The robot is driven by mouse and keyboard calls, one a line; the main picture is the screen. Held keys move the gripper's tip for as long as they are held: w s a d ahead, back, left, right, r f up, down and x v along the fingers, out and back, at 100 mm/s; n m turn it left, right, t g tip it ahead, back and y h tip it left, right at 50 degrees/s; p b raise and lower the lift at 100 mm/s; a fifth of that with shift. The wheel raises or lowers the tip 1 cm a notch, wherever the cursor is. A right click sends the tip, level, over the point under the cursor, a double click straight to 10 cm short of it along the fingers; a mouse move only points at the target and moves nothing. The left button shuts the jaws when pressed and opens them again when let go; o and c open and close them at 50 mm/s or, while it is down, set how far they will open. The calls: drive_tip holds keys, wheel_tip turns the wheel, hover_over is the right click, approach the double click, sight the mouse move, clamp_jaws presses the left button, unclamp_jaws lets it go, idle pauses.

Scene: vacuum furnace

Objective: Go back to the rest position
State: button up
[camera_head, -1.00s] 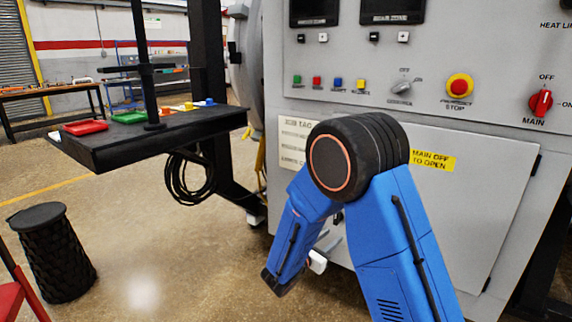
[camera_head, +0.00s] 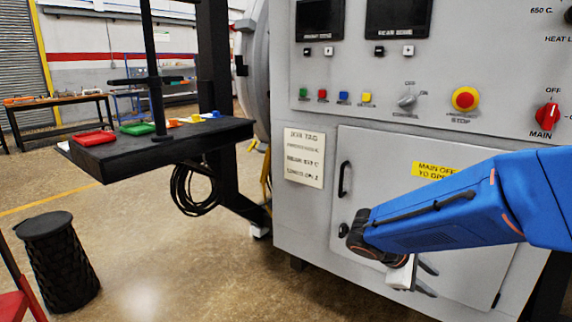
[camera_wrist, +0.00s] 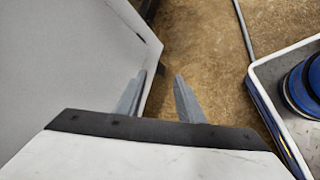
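My gripper (camera_head: 436,281) is low in front of the lower door of the grey furnace cabinet (camera_head: 310,225) in the head view. Its two grey fingers point right and stand apart. Nothing is held. My blue arm reaches in from the right edge of the head view and covers part of the door.
The control panel has a red-and-yellow stop button (camera_head: 465,98) and a red main switch (camera_head: 547,116). A black shelf (camera_head: 110,160) with coloured trays stands left. A black stool (camera_head: 58,262) stands on the floor, front left. Floor between stool and cabinet is clear.

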drive_tip(key=s+a+r+m+t+y, duration=0.1)
drive_tip(key=s+a+r+m+y, duration=0.1)
drive_tip(key=s, duration=0.6)
drive_tip(key=s+a+r+m+t+y, duration=0.2)
drive_tip(key=s+a+m+y, duration=0.3)
drive_tip(key=s+m+y, duration=0.2)
drive_tip(key=shift+s+a+m, duration=0.15)
drive_tip(key=shift+s+m, duration=0.75)
drive_tip(key=shift+s, duration=0.2)
